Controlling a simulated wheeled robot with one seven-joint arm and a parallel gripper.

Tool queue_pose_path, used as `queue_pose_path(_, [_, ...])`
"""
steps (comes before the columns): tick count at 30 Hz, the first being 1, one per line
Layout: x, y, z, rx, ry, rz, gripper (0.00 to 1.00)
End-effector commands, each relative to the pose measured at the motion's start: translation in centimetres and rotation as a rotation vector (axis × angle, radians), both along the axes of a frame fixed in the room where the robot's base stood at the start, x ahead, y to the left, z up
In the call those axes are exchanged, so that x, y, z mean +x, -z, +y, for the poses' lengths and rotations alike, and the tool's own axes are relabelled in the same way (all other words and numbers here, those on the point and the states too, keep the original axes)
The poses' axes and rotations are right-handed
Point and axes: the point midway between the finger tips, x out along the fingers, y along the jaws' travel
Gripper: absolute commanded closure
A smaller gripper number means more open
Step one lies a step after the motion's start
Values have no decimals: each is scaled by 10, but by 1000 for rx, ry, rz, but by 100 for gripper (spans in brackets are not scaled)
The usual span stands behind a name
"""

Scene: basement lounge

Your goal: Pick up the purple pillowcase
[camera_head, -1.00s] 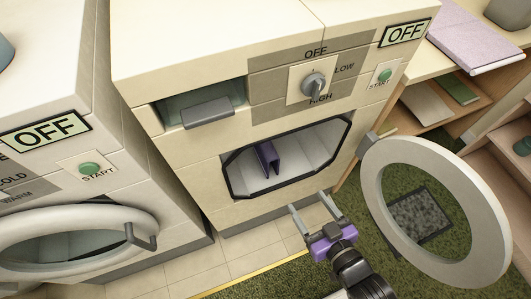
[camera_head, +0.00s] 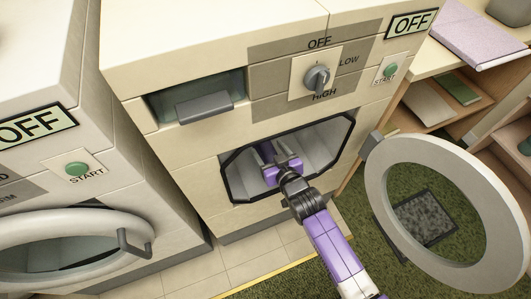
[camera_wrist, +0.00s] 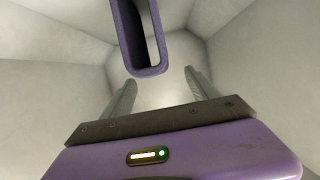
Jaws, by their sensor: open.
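The purple pillowcase (camera_wrist: 139,40) is inside the white drum of the open dryer. In the wrist view it is a folded, U-shaped purple piece at the top, ahead of my gripper and between the lines of the two fingers. My gripper (camera_wrist: 159,88) is open and empty, its two grey fingers apart below the pillowcase's lower edge. In the head view my gripper (camera_head: 270,160) reaches through the dryer opening (camera_head: 226,185), and it hides most of the pillowcase. A little purple shows just beyond it. I cannot tell the exact gap between them.
The round dryer door (camera_head: 487,215) stands swung open to the right of my arm. A second machine with a closed round door (camera_head: 60,245) is at the left. A wooden shelf (camera_head: 440,100) stands at the right.

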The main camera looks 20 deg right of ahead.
Motion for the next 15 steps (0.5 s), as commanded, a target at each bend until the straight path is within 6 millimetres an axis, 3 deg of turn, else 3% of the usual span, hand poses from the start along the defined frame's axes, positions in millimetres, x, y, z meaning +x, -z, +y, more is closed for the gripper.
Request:
queue_pose_path(9, [37,20,-5,1,0,0,31])
queue_pose_path(15, [41,21,-6,1,0,1,31])
